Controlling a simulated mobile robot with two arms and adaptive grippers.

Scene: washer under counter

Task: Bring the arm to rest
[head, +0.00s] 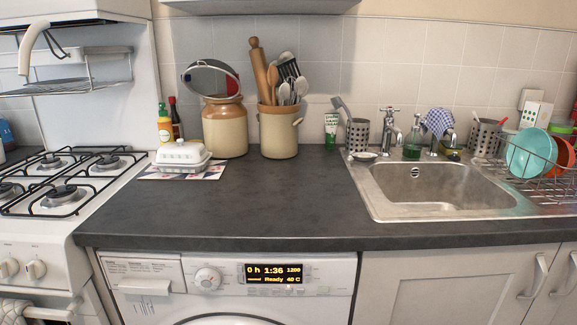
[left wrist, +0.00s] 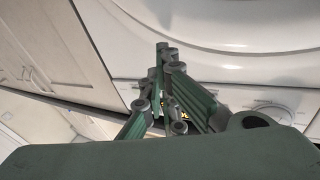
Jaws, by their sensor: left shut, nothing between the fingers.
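My left gripper (left wrist: 165,60) shows in the left wrist view, its green and grey fingers together with nothing between them. It is in front of the washing machine (left wrist: 225,85), whose white front and dial show behind the fingers. I cannot tell whether the fingers touch the machine. No arm shows in the head view. There the washing machine (head: 140,305) sits under the dark counter, its display lit and the top of its round door at the bottom edge. My right gripper is in neither view.
The grey counter (head: 230,205) has a wide clear stretch. A white butter dish (head: 182,155), jars and a utensil pot (head: 279,135) stand toward the back. A gas hob (head: 60,180) is at left, a steel sink (head: 440,190) at right. Cabinet doors (left wrist: 50,50) show in the wrist view.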

